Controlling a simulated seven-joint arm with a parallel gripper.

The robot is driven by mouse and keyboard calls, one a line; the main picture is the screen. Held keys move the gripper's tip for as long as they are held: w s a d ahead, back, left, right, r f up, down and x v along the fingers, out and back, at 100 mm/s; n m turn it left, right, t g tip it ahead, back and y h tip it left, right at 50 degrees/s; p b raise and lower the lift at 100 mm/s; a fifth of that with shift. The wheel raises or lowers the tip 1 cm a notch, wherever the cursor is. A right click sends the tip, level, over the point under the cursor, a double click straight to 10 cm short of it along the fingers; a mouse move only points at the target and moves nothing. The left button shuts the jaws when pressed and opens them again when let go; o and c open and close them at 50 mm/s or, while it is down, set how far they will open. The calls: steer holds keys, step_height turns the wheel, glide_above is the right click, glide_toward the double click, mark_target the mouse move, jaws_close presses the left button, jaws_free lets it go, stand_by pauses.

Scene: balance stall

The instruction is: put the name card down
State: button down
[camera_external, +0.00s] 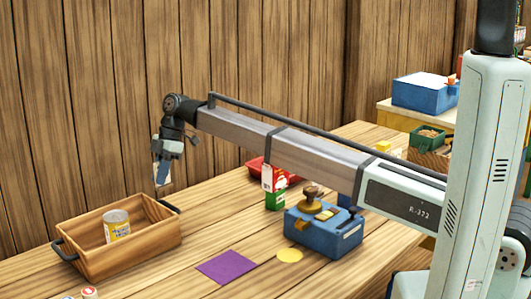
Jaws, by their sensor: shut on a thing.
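My gripper (163,163) is at the end of my outstretched arm, pointing down, in the air above the far right end of the wooden tray. It is shut on a small, flat, blue and white piece (163,174), which looks like the name card. The card hangs upright below the jaws, clear of the table. Its upper part is hidden by the gripper, and any writing is too small to read.
The wooden tray (83,262) with dark handles holds a can (117,226). A purple square (227,266) and a yellow disc (290,255) lie near a blue balance (325,239). A carton (273,186) and a red tray (254,167) stand behind. Tabletop between tray and carton is clear.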

steer(key=shift+f, duration=3.35)
steer(key=shift+f, duration=0.15)
steer(key=c, duration=1.2)
jaws_free()
steer(key=shift+o, duration=0.2)
steer(key=v, duration=1.2)
steer(key=shift+r, duration=0.2)
